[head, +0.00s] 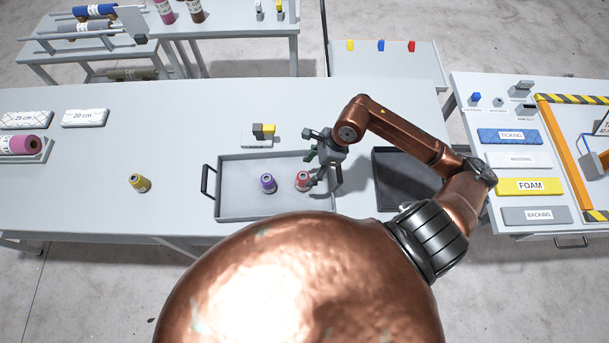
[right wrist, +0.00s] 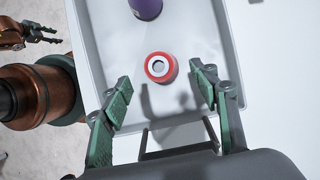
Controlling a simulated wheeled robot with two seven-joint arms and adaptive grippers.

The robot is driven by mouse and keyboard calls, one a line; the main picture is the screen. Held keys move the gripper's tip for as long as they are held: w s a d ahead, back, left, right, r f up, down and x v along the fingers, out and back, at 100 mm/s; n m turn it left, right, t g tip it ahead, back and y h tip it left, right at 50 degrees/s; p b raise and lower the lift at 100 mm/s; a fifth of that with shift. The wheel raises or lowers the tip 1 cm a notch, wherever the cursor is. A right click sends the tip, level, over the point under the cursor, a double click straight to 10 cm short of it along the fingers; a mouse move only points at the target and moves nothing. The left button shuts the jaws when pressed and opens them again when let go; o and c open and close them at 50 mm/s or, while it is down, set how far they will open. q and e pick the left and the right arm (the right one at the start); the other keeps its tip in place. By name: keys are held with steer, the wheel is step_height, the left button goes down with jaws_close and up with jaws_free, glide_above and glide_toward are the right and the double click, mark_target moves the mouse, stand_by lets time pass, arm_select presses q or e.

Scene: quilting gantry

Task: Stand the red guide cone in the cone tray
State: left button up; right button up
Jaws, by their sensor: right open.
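The red guide cone (head: 303,181) stands upright inside the grey tray (head: 236,207), near its right end. A purple cone (head: 268,183) stands to its left in the same tray. My right gripper (head: 314,162) is open over the tray's right end, close to the red cone. In the right wrist view the red cone (right wrist: 160,68) shows from above, just beyond and between the parted green fingertips (right wrist: 162,88), with gaps on both sides. My left gripper (right wrist: 42,35) shows small at the upper left of that view, empty; its opening is unclear.
A yellow cone (head: 139,183) stands on the table left of the tray. A dark tray (head: 385,190) lies to the right under my right arm. A small stand with yellow and dark blocks (head: 263,131) is behind the grey tray. The table between the yellow cone and grey tray is clear.

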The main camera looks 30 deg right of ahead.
steer(key=v, duration=0.5)
steer(key=shift+s+r, duration=0.1)
steer(key=shift+r, duration=0.2)
